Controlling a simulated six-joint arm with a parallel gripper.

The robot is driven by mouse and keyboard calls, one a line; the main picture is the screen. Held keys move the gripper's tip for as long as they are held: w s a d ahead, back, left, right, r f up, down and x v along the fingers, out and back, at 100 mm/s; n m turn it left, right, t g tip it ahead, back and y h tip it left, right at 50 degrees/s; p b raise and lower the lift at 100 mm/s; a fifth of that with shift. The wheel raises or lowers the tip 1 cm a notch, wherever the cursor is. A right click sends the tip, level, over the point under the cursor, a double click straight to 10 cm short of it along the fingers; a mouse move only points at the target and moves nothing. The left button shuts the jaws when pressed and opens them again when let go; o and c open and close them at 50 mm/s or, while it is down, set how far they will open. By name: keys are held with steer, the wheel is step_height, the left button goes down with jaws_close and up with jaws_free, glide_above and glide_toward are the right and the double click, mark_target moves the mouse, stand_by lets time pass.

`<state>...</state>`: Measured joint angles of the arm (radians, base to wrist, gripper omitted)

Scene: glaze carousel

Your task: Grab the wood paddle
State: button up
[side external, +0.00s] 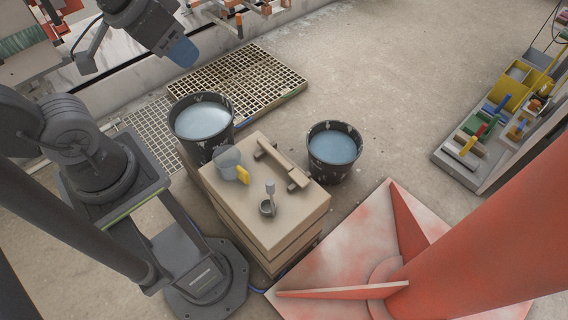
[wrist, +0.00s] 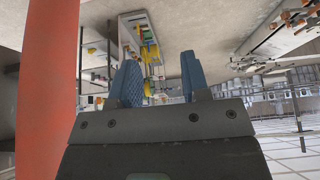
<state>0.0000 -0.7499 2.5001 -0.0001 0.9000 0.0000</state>
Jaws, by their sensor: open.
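A long tan piece (side external: 283,164), which looks like the wood paddle, lies on the tan block-like stand (side external: 254,226). It seems to rest across two short dark supports, one at each end. My gripper (side external: 182,52) is up at the top left of the side view, well away from the stand and the paddle. In the wrist view its two blue fingers (wrist: 159,62) stand apart with nothing between them. The wrist view does not show the paddle.
A grey-blue jug (side external: 227,162), a yellow sponge-like block (side external: 243,175) and a small ladle (side external: 267,207) share the stand. Buckets of bluish liquid flank it, left (side external: 202,121) and right (side external: 334,147). A red column (side external: 480,235) rises at right. A floor grating (side external: 250,80) lies behind.

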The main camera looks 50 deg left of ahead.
steer(key=o, duration=0.3)
stand_by(0.4)
